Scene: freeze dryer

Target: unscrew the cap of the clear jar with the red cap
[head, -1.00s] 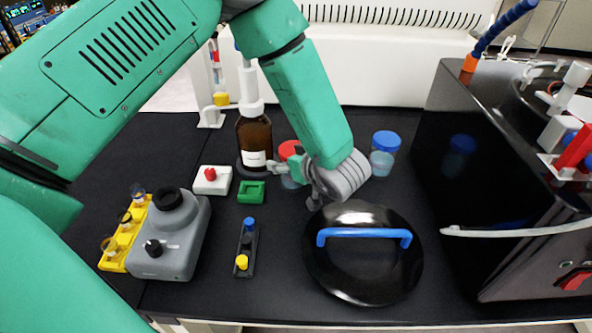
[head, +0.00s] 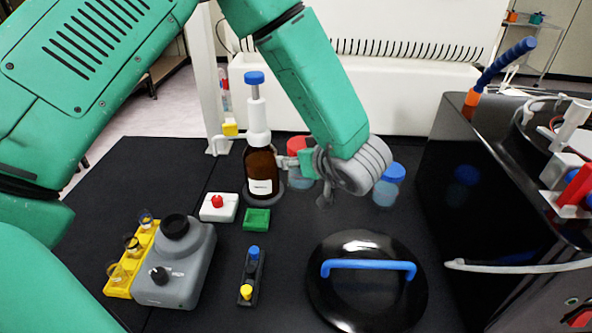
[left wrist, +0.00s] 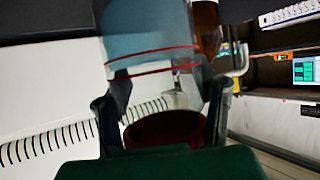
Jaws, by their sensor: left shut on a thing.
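My left gripper (head: 308,163) is shut on this jar, and the jar appears raised off the table. In the left wrist view, the jar (left wrist: 150,38) shows bluish and see-through, with thin red lines around it, and appears upside down. Its red cap (left wrist: 165,128) lies between the two fingers of the gripper (left wrist: 163,98). The cap's exact contact with the fingers is unclear. My right gripper is not in view.
The brown bottle (head: 261,172) stands close on the left. A blue-capped jar (head: 390,186) is at the right. The black machine (head: 470,220) bounds the right side.

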